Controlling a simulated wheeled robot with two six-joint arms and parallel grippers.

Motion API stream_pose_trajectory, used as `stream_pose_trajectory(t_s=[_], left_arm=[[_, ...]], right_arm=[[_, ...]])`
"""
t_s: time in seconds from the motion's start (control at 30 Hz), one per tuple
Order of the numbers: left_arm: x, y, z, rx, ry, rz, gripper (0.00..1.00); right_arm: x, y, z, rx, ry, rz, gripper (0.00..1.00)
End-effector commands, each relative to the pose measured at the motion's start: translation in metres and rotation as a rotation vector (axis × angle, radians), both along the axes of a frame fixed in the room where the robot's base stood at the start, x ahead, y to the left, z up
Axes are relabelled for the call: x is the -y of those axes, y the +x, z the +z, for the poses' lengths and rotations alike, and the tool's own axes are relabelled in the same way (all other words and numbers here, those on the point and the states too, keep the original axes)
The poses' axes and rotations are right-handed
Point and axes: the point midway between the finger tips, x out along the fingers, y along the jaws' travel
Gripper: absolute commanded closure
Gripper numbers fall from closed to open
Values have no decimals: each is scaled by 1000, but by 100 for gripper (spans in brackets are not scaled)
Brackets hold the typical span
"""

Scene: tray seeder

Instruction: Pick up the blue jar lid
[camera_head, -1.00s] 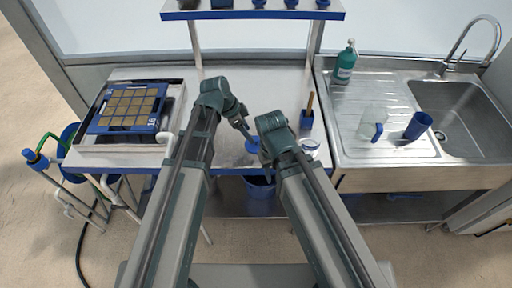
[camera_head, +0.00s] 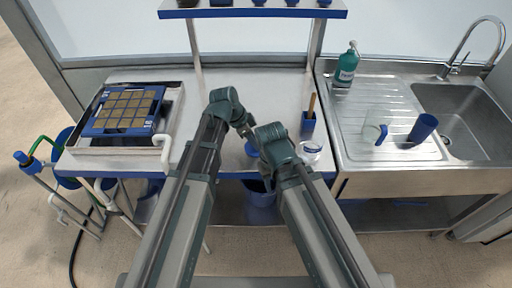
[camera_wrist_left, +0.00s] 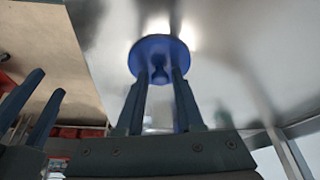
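The blue jar lid (camera_head: 252,149) is a round disc near the front edge of the steel worktable, partly hidden by my arms in the head view. In the left wrist view the lid (camera_wrist_left: 158,50) shows with a small knob on it. My left gripper (camera_wrist_left: 160,73) is open, its two fingertips on either side of the knob with a gap showing; I cannot tell whether they touch it. My right gripper (camera_wrist_left: 49,82) shows at the left of the left wrist view, its two fingers apart and empty. In the head view its fingers are hidden.
A clear jar (camera_head: 311,150) stands just right of the lid. A blue holder (camera_head: 308,122) with a wooden handle is behind it. A seed tray (camera_head: 93,128) lies at the left of the table. A sink (camera_head: 455,105) with a bottle (camera_head: 346,70) and cups is at the right.

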Motion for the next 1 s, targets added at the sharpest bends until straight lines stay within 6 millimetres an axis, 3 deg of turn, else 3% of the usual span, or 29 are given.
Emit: stream_pose_trajectory(t_s=[0.03,0.2,0.67,1.0], left_arm=[[0,0,0,0,0,0,74],[0,0,0,0,0,0,100],[0,0,3,0,0,0,100],[0,0,37,0,0,0,100]], right_arm=[[0,0,0,0,0,0,58],[0,0,0,0,0,0,58],[0,0,3,0,0,0,58],[0,0,37,0,0,0,58]])
